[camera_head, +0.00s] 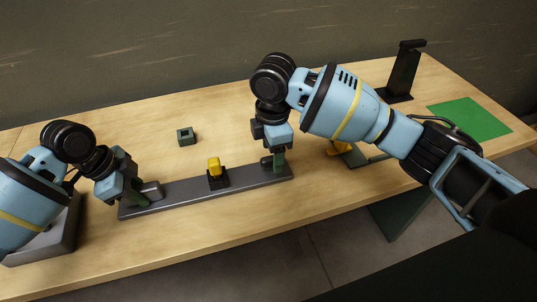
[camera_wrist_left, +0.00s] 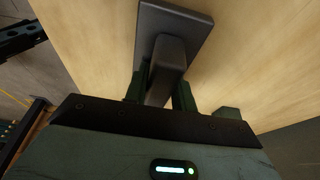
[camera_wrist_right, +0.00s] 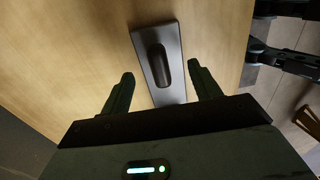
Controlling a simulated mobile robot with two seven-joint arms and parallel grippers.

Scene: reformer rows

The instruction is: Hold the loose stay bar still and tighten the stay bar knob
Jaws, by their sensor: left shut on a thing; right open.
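A long grey bar (camera_head: 190,194) lies near the table's front edge. A grey upright block (camera_wrist_left: 168,60) stands at its left end, and my left gripper (camera_wrist_left: 158,88) is shut on that block. A dark rounded grip (camera_wrist_right: 160,66) stands at its right end. My right gripper (camera_wrist_right: 161,72) is open, its fingers on either side of the dark grip and apart from it. A yellow knob-like piece (camera_head: 214,167) sits in a black mount at the bar's middle, clear of both grippers. I cannot tell whether the yellow piece or the dark grip is the stay bar knob.
A small green block with a hollow (camera_head: 187,137) lies behind the bar. A black stand (camera_head: 402,72) and a green mat (camera_head: 470,118) are at the right. A yellow item (camera_head: 338,147) is partly hidden by my right arm. A grey tray (camera_head: 65,240) is at the left.

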